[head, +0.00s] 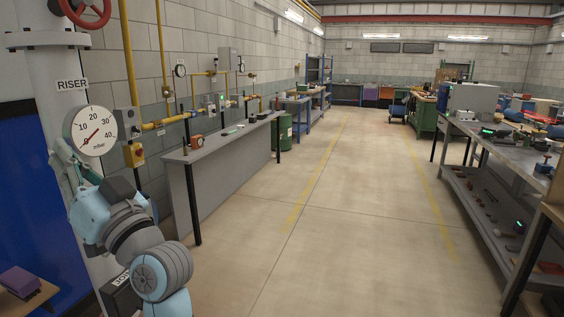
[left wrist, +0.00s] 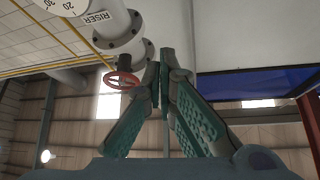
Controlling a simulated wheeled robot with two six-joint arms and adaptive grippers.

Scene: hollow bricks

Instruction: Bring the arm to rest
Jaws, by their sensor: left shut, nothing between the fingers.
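My left arm (head: 130,235), pale blue and grey, is raised at the lower left of the head view, bent up beside the white riser pipe (head: 50,85). My left gripper (head: 62,160) is small and partly hidden there, just below the round pressure gauge (head: 90,130). In the left wrist view the two green fingers of the left gripper (left wrist: 161,65) meet at their tips, with nothing between them. I cannot tell whether the gripper touches the pipe. My right gripper does not show.
A red handwheel (head: 84,8) tops the riser and also shows in the left wrist view (left wrist: 122,79). A grey bench (head: 225,160) runs along the left wall. A cluttered workbench (head: 500,150) stands at right. The floor (head: 320,190) between them is clear.

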